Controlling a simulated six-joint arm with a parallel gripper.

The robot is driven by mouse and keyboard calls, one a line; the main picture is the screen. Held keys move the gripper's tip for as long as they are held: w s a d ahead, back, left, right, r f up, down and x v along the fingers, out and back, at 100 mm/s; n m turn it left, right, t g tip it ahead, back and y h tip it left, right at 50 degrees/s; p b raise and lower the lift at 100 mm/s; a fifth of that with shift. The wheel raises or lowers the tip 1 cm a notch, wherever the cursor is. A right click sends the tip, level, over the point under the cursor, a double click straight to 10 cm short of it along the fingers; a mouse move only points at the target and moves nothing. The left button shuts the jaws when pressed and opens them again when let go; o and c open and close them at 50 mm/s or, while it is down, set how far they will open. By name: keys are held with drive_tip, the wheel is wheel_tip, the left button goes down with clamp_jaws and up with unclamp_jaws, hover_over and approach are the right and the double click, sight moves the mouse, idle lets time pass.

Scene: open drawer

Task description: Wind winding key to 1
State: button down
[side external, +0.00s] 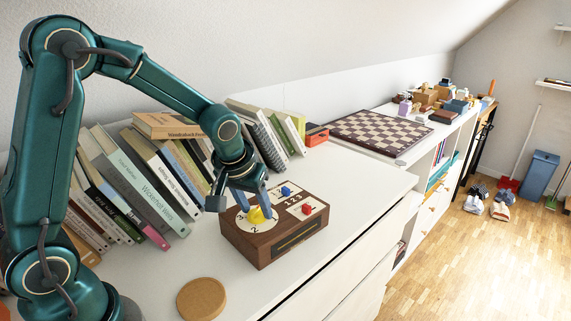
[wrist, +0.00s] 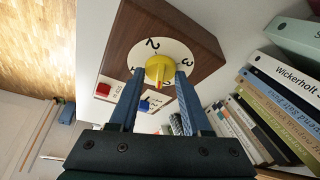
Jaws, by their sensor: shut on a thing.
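The winding key is a yellow knob (side external: 256,215) on a round white dial (side external: 241,223) on top of a brown wooden box (side external: 247,250). In the wrist view the key (wrist: 155,65) has a ridge with an orange mark that points down the picture, toward my gripper's base. In the side view the fingers partly hide the key and dial.
On the same box are a blue knob (side external: 286,191) and a red knob (side external: 307,209) on white panels. Books (side external: 150,190) lean behind the box to the left. A round cork piece (side external: 201,299) lies in front. A chessboard (side external: 382,133) lies farther back right.

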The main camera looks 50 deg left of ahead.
sight(244, 218)
drive_tip(key=m+h, duration=0.1)
drive_tip(key=m, duration=0.2)
drive_tip(key=shift+a+m, duration=0.15)
drive_tip(key=shift+m, duration=0.15)
drive_tip(key=m+h, duration=0.1)
drive_tip(key=m, duration=0.2)
drive_tip(key=shift+a+m+h, duration=0.1)
drive_tip(key=shift+m+h, duration=0.2)
drive_tip(key=shift+h, duration=0.1)
drive_tip(key=m+h, duration=0.1)
drive_tip(key=m, duration=0.2)
drive_tip(key=m+g+h, duration=0.1)
drive_tip(key=m, duration=0.2)
drive_tip(key=shift+w+a+m, duration=0.1)
drive_tip(key=shift+a+m, duration=0.05)
drive_tip(key=shift+m, duration=0.15)
drive_tip(key=shift+c, duration=1.8)
unclamp_jaws()
drive_tip(key=shift+v, duration=2.55)
